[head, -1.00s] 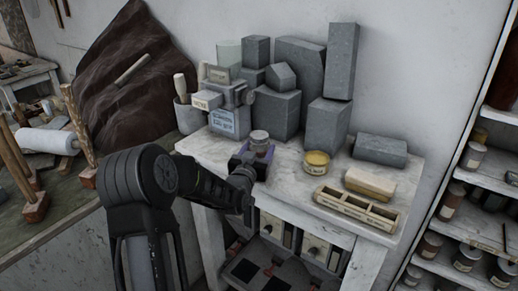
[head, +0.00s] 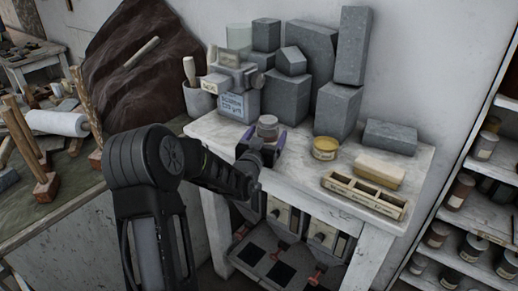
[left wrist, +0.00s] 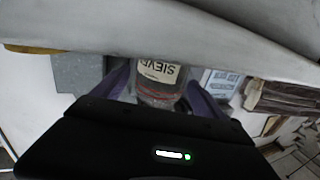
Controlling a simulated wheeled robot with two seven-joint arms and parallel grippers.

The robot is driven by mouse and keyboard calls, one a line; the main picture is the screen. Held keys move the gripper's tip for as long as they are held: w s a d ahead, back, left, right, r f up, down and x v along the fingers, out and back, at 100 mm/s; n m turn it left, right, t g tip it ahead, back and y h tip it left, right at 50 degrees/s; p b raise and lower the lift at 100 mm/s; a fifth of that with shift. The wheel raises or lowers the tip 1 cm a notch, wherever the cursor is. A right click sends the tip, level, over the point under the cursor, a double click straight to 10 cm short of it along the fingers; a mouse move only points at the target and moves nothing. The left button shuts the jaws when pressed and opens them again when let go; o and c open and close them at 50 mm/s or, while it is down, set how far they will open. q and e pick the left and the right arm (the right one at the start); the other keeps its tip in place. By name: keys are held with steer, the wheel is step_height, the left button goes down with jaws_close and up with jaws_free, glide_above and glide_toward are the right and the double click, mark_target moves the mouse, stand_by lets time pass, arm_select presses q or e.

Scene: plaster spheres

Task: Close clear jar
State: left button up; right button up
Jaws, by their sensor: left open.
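The clear jar (head: 268,122) stands upright near the front of the white table, with a grey top in the head view. In the left wrist view, the jar (left wrist: 160,78) appears upside down, with clear walls and a label reading "SIEVE…". My left gripper (head: 264,143) is open, its purple-lined fingers on either side of the jar; the fingers also show in the left wrist view (left wrist: 160,92). Contact between fingers and jar cannot be made out. The jar's top is hidden by the gripper body in the left wrist view, and whether its lid is closed cannot be told. My right gripper is not in view.
A yellow tub (head: 325,154), a compartmented tray (head: 365,196) and a pale block (head: 380,170) stand right of the jar on the table (head: 300,172). Grey blocks (head: 336,112) stand behind. A labelled grey box (head: 240,106) and a tool pot (head: 197,98) are left.

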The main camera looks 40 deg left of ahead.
arm_select(q)
steer(key=b+v, duration=0.2)
steer(key=v, duration=0.9)
stand_by(0.6)
